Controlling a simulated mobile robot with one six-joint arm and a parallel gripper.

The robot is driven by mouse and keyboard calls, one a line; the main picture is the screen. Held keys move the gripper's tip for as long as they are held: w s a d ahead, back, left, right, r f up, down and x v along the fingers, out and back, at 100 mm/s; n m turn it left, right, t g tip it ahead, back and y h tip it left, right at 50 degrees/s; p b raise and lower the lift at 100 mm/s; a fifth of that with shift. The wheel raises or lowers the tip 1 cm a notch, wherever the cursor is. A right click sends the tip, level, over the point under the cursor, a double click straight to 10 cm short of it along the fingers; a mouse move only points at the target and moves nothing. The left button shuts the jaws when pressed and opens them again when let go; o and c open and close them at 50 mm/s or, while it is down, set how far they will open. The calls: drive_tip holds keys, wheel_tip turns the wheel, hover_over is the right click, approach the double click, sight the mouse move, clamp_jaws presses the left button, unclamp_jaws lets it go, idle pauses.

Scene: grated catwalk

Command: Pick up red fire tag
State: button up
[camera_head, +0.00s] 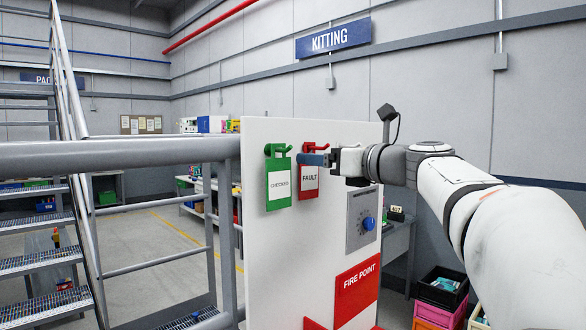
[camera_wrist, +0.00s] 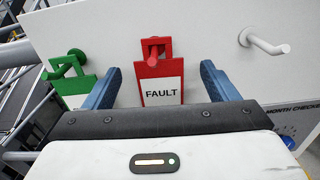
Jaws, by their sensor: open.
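The red tag (camera_head: 308,180), with a white label reading FAULT, hangs on a red peg on the white board. It also shows in the wrist view (camera_wrist: 155,70), upright between my two fingers. My gripper (camera_head: 325,160) is at the tag's right edge in the head view. In the wrist view its blue fingers (camera_wrist: 160,85) are open, one on each side of the tag and apart from it. A green tag (camera_head: 278,182) labelled CHECKED hangs on a green peg just left of the red one.
The white board (camera_head: 260,245) also carries a grey box with a blue knob (camera_head: 368,223) and a red FIRE POINT sign (camera_head: 357,288). A bare white peg (camera_wrist: 262,40) sticks out right of the red tag. A grey railing (camera_head: 120,153) runs left of the board.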

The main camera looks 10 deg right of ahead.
drive_tip(key=shift+x, duration=1.05)
drive_tip(key=c, duration=1.1)
